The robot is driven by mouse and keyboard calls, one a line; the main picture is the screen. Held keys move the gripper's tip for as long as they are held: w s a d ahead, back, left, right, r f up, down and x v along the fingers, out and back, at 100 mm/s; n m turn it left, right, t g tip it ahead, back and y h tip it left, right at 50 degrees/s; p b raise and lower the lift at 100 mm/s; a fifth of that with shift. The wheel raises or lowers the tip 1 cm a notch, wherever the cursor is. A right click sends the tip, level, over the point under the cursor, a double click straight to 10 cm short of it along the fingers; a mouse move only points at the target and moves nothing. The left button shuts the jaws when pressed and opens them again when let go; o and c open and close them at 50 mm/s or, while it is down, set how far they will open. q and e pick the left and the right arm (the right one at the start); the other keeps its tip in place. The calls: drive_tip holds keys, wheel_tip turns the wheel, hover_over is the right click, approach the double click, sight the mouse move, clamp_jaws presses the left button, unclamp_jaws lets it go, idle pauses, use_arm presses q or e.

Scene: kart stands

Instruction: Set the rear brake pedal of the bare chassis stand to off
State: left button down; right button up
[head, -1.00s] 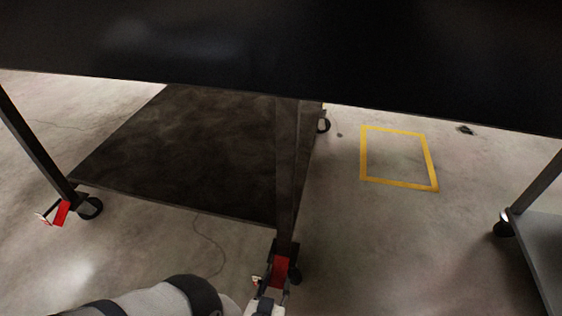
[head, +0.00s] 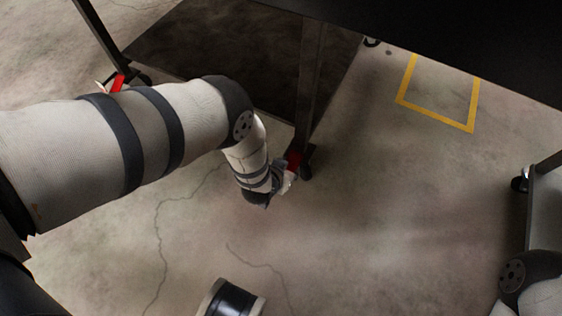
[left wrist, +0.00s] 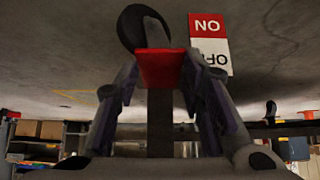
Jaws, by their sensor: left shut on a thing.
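The stand (head: 312,85) with a dark top has a red brake pedal (head: 293,159) at the foot of its near leg, beside a black caster (head: 306,170). My left gripper (head: 284,180) is down at this pedal. In the left wrist view, the fingers of my left gripper (left wrist: 160,88) are shut on the red pedal (left wrist: 160,64), one on each side. The caster (left wrist: 143,28) is just beyond it. A red and white label (left wrist: 209,43) with ON and OFF shows upside down beside it. My right gripper is out of view.
Another red pedal (head: 118,82) with a caster is on the stand's left leg. A dark lower panel (head: 190,40) spans between the legs. A second stand (head: 545,205) is at the right. A yellow floor outline (head: 437,120) and open concrete lie between them.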

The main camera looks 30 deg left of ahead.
use_arm(q)
drive_tip(key=shift+s+f, duration=0.1)
drive_tip(key=shift+s, duration=0.15)
drive_tip(key=c, duration=1.1)
unclamp_jaws()
drive_tip(key=shift+o, duration=0.3)
drive_tip(key=shift+w, duration=0.1)
drive_tip(key=shift+s+r, duration=0.2)
drive_tip(key=shift+r, duration=0.25)
drive_tip(key=v, duration=1.1)
